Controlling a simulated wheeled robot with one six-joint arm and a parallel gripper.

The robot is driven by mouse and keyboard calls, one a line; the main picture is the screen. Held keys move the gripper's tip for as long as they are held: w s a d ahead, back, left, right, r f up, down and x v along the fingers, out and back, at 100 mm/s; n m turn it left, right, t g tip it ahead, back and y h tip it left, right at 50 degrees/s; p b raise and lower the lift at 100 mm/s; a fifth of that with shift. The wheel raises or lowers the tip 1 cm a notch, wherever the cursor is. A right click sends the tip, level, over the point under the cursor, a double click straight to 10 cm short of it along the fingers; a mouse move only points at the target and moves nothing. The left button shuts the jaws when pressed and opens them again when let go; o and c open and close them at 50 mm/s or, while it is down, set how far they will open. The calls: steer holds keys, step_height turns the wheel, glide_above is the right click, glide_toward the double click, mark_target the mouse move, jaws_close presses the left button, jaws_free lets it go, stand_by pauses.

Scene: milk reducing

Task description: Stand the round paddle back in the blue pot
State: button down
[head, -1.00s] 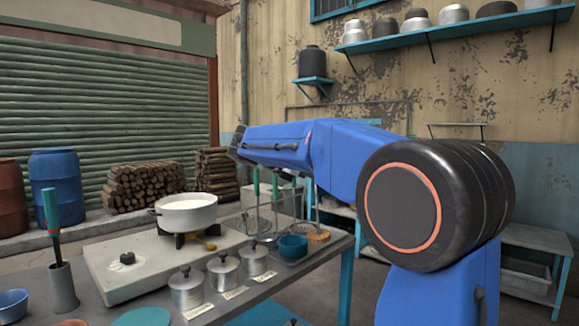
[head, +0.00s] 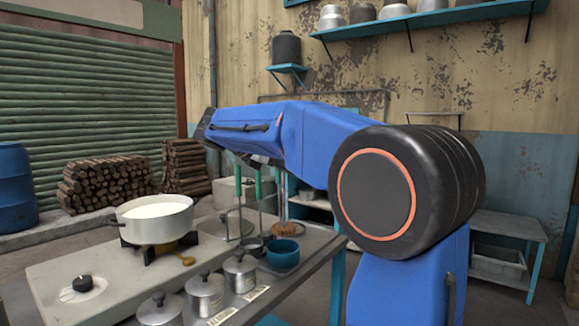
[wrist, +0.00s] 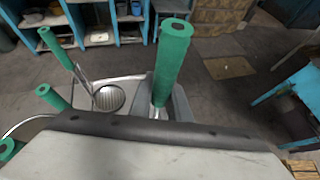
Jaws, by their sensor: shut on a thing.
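In the wrist view my gripper (wrist: 168,107) is shut on a green handle (wrist: 173,62) that stands up between the grey jaws. The lower end of this tool is hidden, so I cannot tell whether it is the round paddle. More green handles (wrist: 58,48) stand to the left of the jaws, with a round ridged metal disc (wrist: 108,97) beside them. In the head view my arm hides the gripper, and green handles (head: 258,183) show below it. A small teal-blue pot (head: 283,254) sits at the right edge of the bench; its inside is mostly hidden.
A pan of milk (head: 153,219) stands on the stove (head: 90,270) at the left. Several lidded metal canisters (head: 206,294) line the front of the bench. A ladle or small cup (head: 252,247) is beside the teal-blue pot. Open floor (wrist: 225,105) lies right of the gripper.

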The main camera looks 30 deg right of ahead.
steer(key=shift+f, duration=3.95)
steer(key=c, duration=1.6)
jaws_free()
steer(key=v, duration=1.7)
steer(key=shift+a+r, duration=0.1)
steer(key=shift+r, duration=0.05)
